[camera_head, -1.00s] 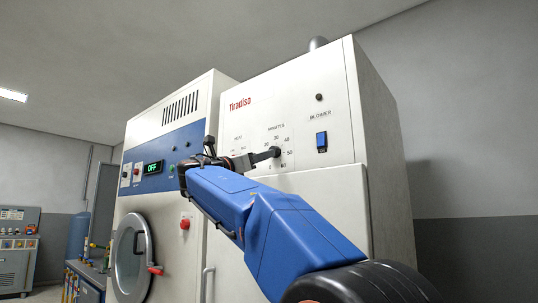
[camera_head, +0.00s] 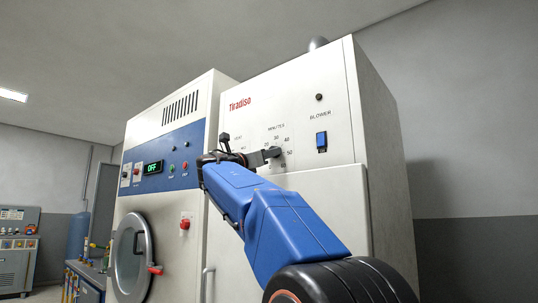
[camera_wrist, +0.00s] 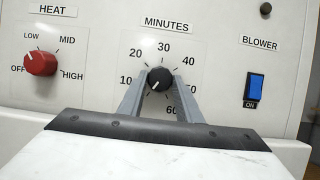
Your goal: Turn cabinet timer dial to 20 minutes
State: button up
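The MINUTES timer dial (camera_wrist: 160,79) is a round black knob on the white cabinet panel. Its white mark points to the lower left, below the 10. The 10, 20, 30, 40 and 60 labels show around it in the wrist view; part of the scale is hidden behind my fingers. My gripper (camera_wrist: 161,76) faces the panel, with one grey finger at each side of the knob. Whether the fingers press on it or stand slightly apart, I cannot tell. In the head view, my gripper (camera_head: 274,153) is at the dial and partly covers it.
A red HEAT knob (camera_wrist: 40,63) is left of the dial, and a blue BLOWER switch (camera_wrist: 254,87) is to the right. The cabinet (camera_head: 380,150) stands beside a washer-like machine (camera_head: 165,215) with a round door and an OFF display.

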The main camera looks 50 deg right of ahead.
jog(key=shift+m, duration=0.4)
jog(key=shift+c, duration=0.3)
jog(key=m+g+y, duration=0.2)
jog(key=m, duration=0.5)
jog(key=m+g+y, duration=0.1)
jog(key=m+g, duration=0.1)
jog(key=m, duration=0.6)
jog(key=w+r+m+g+y, duration=0.1)
jog(key=m+g+y, duration=0.1)
jog(key=m, duration=0.5)
jog(key=shift+m+g+y, duration=0.3)
jog(key=shift+g, duration=0.2)
jog(key=shift+m, duration=0.4)
jog(key=o, duration=1)
jog(key=shift+o, duration=0.2)
jog(key=shift+a+r, duration=0.1)
